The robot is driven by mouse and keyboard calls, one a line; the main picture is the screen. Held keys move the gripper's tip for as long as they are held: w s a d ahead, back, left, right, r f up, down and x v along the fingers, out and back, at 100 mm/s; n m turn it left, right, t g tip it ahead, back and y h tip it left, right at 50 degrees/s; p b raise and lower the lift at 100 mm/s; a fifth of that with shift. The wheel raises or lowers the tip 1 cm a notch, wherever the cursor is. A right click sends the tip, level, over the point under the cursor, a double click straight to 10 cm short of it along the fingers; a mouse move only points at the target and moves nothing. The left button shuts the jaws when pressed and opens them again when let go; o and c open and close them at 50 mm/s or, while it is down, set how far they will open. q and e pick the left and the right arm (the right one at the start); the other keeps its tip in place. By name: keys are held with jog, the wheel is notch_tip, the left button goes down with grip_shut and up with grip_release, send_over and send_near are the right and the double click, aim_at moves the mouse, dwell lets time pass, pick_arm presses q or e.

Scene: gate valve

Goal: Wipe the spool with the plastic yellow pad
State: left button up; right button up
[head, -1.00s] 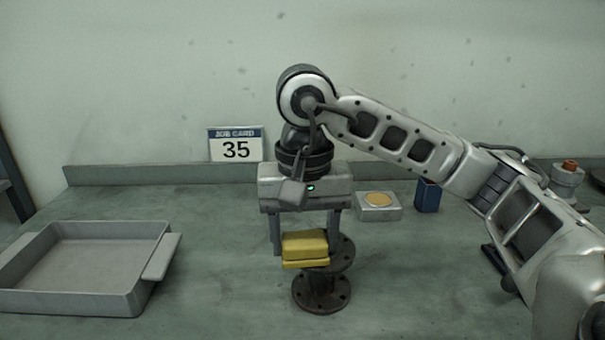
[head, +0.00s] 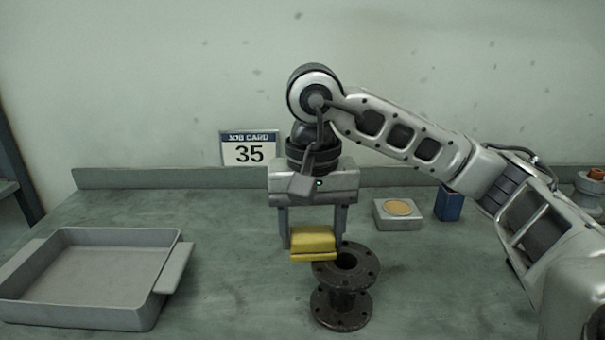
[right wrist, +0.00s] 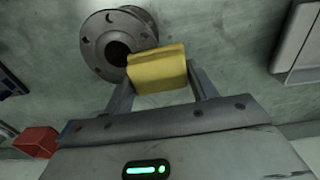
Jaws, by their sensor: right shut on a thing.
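The spool (head: 342,302) is a dark metal piece with a round, bolt-holed flange at each end and a central bore. It stands upright on the bench. The yellow pad (head: 313,241) is held between the fingers of my right gripper (head: 312,228), just behind and left of the spool's top flange. In the right wrist view the pad (right wrist: 157,69) overlaps the edge of the spool's flange (right wrist: 112,42); I cannot tell whether they touch. My left gripper is not in view.
A grey tray (head: 170,262) with side handles stands at the left. A grey block with a tan disc (head: 398,214) and a blue container (head: 449,204) stand right of my gripper. A red block (right wrist: 36,142) shows in the right wrist view.

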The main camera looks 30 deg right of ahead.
notch_tip(320, 180, up, 3)
jog(key=shift+f+p, duration=0.2)
jog(key=shift+p, duration=0.15)
jog(key=shift+s+r+p, duration=0.2)
jog(key=shift+r+p, duration=0.1)
jog(key=shift+p, duration=0.05)
jog(key=shift+r+p, duration=0.35)
jog(key=shift+r, duration=0.1)
jog(key=shift+r+p, duration=0.65)
jog(key=shift+p, duration=0.05)
notch_tip(320, 180, up, 2)
jog(key=shift+r+p, duration=0.1)
jog(key=shift+p, duration=0.9)
jog(key=shift+r, duration=0.25)
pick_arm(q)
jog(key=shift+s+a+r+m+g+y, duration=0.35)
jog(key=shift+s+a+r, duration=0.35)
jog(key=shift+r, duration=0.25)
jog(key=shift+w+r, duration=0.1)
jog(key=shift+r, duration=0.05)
